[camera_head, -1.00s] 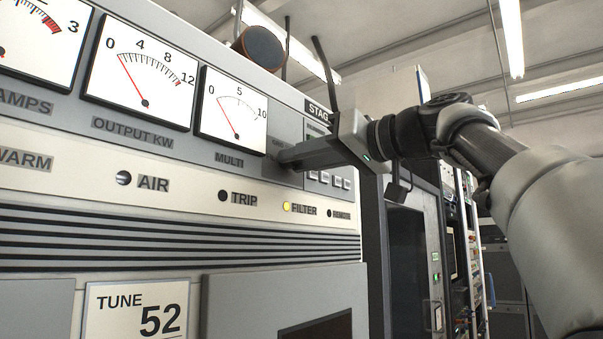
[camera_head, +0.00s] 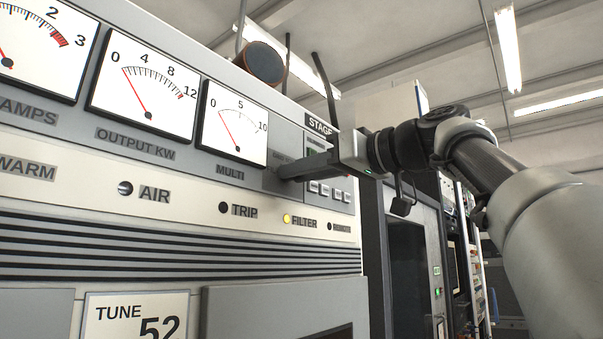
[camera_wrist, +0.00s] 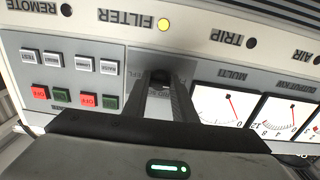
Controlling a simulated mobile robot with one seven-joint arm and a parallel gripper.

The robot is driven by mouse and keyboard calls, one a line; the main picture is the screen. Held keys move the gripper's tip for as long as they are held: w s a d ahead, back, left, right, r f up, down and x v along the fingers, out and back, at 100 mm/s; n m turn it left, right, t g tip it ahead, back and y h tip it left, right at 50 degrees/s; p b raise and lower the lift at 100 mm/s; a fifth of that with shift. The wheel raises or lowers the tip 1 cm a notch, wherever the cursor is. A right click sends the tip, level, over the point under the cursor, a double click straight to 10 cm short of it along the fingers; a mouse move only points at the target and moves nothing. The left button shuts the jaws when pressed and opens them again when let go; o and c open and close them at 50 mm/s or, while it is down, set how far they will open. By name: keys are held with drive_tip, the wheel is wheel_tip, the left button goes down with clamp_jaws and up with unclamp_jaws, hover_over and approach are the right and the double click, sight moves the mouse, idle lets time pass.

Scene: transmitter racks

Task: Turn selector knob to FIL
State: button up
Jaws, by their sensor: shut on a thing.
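My gripper (camera_head: 284,172) reaches in from the right to the grey panel, just right of the MULTI meter. In the wrist view my gripper (camera_wrist: 159,82) has its two fingers shut on the small dark selector knob (camera_wrist: 158,76), close against the panel. The knob's pointer and most of the labels around it, including any FIL mark, are hidden by the fingers or too small to read. In the head view the fingers cover the knob.
The MULTI meter (camera_head: 232,130) lies beside the fingers. Red and green buttons (camera_wrist: 83,100) and several grey buttons (camera_wrist: 83,62) lie on the knob's other side. The FILTER lamp (camera_head: 287,219) below glows yellow. Other racks (camera_head: 455,250) stand at the right.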

drive_tip(key=o, duration=1)
drive_tip(key=v, duration=1.7)
drive_tip(key=shift+s+d, duration=0.2)
drive_tip(key=shift+f, duration=0.1)
